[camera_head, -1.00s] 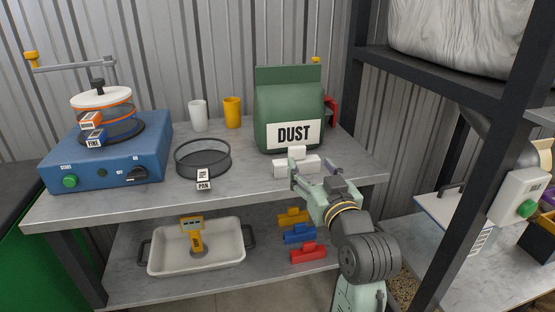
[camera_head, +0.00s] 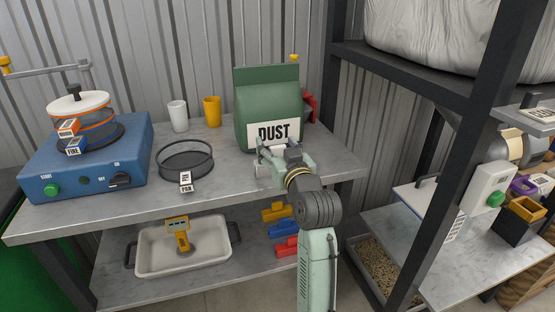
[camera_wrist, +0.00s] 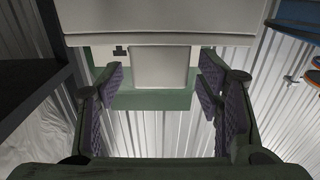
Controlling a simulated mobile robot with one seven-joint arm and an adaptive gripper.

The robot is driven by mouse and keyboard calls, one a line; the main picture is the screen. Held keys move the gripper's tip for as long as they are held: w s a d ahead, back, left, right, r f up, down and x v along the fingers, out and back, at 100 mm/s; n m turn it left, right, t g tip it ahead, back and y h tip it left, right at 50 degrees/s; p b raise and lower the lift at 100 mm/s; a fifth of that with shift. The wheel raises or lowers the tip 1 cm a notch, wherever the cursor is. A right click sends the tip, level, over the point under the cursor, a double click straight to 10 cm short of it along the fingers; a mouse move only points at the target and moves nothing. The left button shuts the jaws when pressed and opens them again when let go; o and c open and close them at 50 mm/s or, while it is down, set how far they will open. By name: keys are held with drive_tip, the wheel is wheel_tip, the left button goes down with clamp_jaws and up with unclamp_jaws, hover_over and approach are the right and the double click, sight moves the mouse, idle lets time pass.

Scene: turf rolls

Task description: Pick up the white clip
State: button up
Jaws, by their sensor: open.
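The white clip stands on the upper shelf in front of the green DUST bag (camera_head: 268,100). In the head view my gripper (camera_head: 276,150) covers most of the clip, and only a small pale part shows. In the wrist view the clip's wide body (camera_wrist: 155,16) fills the top, and its narrower block (camera_wrist: 160,68) sits between my fingers. My gripper (camera_wrist: 160,85) is open, with purple-grey pads on both sides of the block and a visible gap at each side.
A blue sieve shaker (camera_head: 88,160) and a dark round pan (camera_head: 185,158) stand left on the shelf (camera_head: 130,215). A white cup (camera_head: 177,116) and a yellow cup (camera_head: 212,111) stand behind. Coloured clips (camera_head: 280,232) lie on the lower shelf. A dark rack post (camera_head: 470,140) stands right.

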drive_tip(key=shift+c, duration=0.5)
drive_tip(key=c, duration=1.1)
drive_tip(key=shift+r, duration=0.1)
drive_tip(key=shift+c, duration=0.2)
